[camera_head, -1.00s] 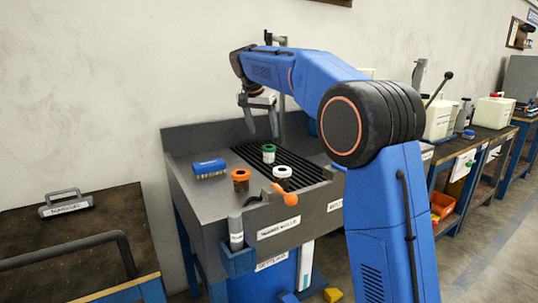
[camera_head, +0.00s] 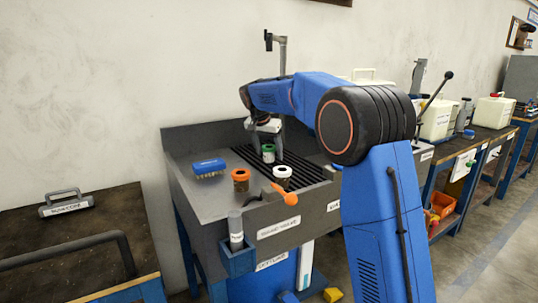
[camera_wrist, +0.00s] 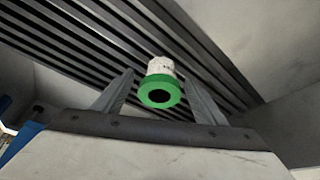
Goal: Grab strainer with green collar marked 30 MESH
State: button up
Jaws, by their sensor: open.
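The strainer with the green collar (camera_head: 268,153) stands on the dark slatted rack of the grey sink bench in the head view. In the wrist view the green-collared strainer (camera_wrist: 160,88) shows its dark round opening and a whitish body, between the two fingers. My gripper (camera_head: 267,144) is over it, with fingers open on either side and apart from it in the wrist view (camera_wrist: 160,95). No 30 MESH marking can be read.
An orange-collared strainer (camera_head: 241,180) and a white-collared one (camera_head: 282,177) stand nearer the front. A blue brush (camera_head: 209,168) lies to the left. An orange-handled lever (camera_head: 285,194) is at the front edge. A metal post (camera_head: 283,55) rises behind my arm.

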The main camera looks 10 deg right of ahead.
jog(key=shift+d+f, duration=0.1)
jog(key=shift+f, duration=0.2)
jog(key=c, duration=1.2)
jog(key=shift+r, duration=0.1)
